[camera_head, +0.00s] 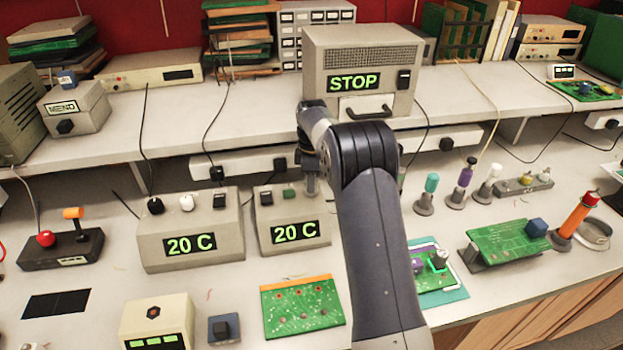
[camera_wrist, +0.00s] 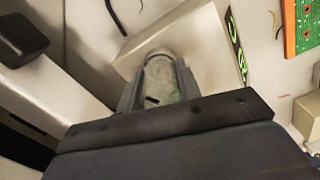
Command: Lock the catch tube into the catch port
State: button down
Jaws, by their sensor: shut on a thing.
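My gripper (camera_wrist: 160,92) is shut on a pale grey-green, see-through tube with a rounded end, which I take as the catch tube (camera_wrist: 160,72). The tube points away from the wrist between the two fingers. In the head view, my gripper (camera_head: 310,182) is over the right end of the right-hand grey box (camera_head: 265,236) reading "20 C"; the arm partly hides this spot. The tube's end overlaps this box's top in the wrist view, but I cannot tell whether it touches. I cannot make out the catch port; the tube and gripper may cover it.
A similar "20 C" box (camera_head: 190,230) stands to the left. A raised shelf (camera_head: 245,105) carrying a "STOP" box (camera_head: 360,65) lies behind. A green board (camera_head: 302,306) lies in front. Upright coloured tools (camera_head: 463,186) stand to the right of my arm.

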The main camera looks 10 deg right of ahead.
jog(key=shift+f, duration=0.1)
jog(key=shift+m, duration=1)
jog(key=shift+p, duration=0.3)
jog(key=shift+s+m, duration=0.1)
jog(key=shift+m, duration=0.9)
jog(key=shift+m+p, duration=0.3)
jog(key=c, duration=0.9)
grip_release()
notch_tip(320, 180, up, 11)
jog(key=shift+f+b, duration=0.1)
jog(key=shift+b, duration=0.9)
